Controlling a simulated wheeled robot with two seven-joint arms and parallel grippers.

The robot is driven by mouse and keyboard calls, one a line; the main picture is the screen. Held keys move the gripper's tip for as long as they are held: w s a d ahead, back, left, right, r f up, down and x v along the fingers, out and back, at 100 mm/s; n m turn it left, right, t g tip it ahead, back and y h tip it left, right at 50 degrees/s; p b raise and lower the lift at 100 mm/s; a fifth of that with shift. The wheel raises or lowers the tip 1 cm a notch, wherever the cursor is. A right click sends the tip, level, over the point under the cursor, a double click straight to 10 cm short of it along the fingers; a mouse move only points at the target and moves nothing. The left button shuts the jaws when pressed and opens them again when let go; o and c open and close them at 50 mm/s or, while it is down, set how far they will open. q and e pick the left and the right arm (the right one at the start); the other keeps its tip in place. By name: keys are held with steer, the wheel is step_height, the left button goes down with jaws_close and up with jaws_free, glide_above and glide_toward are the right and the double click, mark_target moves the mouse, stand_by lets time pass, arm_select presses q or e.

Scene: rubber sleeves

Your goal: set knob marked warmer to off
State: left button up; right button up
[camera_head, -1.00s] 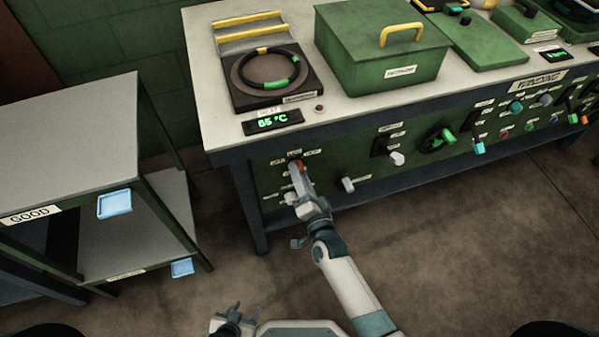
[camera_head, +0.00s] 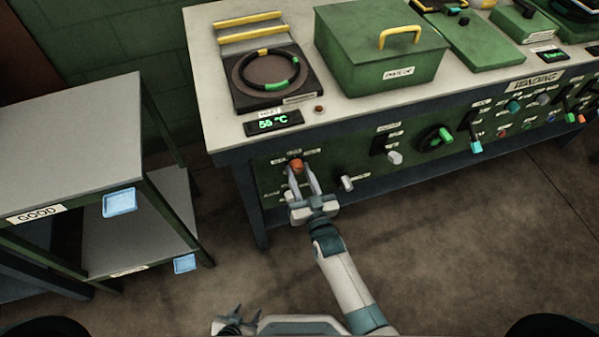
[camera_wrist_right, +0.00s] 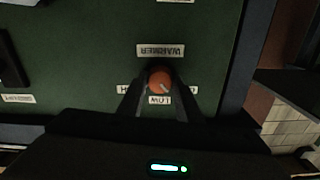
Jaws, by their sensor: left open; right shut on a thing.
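The orange-red warmer knob (camera_head: 296,164) is on the green front panel of the bench, below the temperature display (camera_head: 273,122), which appears to read 55 °C. My right gripper (camera_head: 300,173) is shut on the knob, one finger on each side. The wrist view shows the knob (camera_wrist_right: 159,79) between the fingers, with the upside-down WARMER label (camera_wrist_right: 160,50) beside it and a LOW label (camera_wrist_right: 159,100) on the opposite side. A pale pointer mark on the knob aims to the lower right there. Other position labels are partly hidden by the fingers. My left gripper (camera_head: 232,322) is open and empty at the bottom.
A pale lever-like control (camera_head: 347,182) sits just right of my right gripper. Further right are a white knob (camera_head: 395,157) and a green knob (camera_head: 436,138). The warmer plate with a black ring (camera_head: 245,72) and a green box (camera_head: 375,65) stand on the bench. A shelf (camera_head: 70,130) stands left.

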arm_select(q)
steer(key=shift+s+a+f, duration=0.2)
steer(key=shift+s, duration=0.2)
arm_select(e)
steer(key=shift+n, duration=0.9)
steer(key=o, duration=1)
steer(key=shift+o, duration=0.2)
steer(key=shift+s, duration=0.1)
